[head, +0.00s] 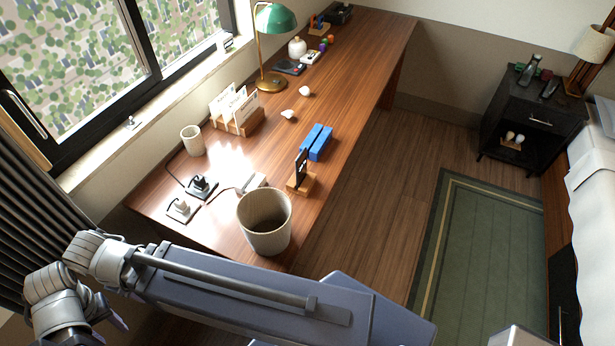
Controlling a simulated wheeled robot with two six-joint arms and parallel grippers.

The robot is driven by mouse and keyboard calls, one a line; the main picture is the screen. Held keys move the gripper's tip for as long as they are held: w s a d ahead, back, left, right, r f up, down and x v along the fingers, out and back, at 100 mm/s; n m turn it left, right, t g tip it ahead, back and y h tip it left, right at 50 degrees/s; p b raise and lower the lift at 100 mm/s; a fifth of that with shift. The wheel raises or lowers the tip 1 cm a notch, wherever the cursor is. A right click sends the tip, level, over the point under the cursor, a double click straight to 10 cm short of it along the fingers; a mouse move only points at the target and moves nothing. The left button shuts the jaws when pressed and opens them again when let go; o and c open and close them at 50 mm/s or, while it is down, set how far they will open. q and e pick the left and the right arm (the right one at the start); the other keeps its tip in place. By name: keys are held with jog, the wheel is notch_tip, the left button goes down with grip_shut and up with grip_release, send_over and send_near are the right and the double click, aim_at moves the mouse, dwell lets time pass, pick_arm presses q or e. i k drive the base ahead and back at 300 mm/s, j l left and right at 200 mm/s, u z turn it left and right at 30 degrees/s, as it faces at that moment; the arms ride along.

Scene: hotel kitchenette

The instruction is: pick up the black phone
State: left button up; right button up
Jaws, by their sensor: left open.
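A black phone (301,163) stands upright, slightly tilted, in a small wooden stand (303,185) near the right edge of the desk, just behind a large beige bin-like pot. My left gripper (106,324) is at the lower left, in front of the desk and well away from the phone. It is open, partly hidden by my wrist and cut off by the picture's bottom edge. My right gripper is not in view.
The beige pot (265,222) stands at the desk's near end. Plugs with cables (200,188), a cup (192,140), a letter holder (238,112) and a blue block (316,142) surround the phone. A green lamp (271,50) stands farther back. The desk's (350,75) far right is clear.

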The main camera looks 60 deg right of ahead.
aim_at(301, 160)
jog(key=k+j+z, duration=0.2)
jog(key=k, duration=0.25)
jog(key=z, duration=1.55)
jog(key=i+l+u, duration=0.15)
jog(key=u, duration=0.25)
jog(key=i+l+u, duration=0.1)
jog(key=u, duration=0.35)
jog(key=l+u, duration=0.25)
jog(key=u, duration=0.15)
jog(key=i, duration=0.05)
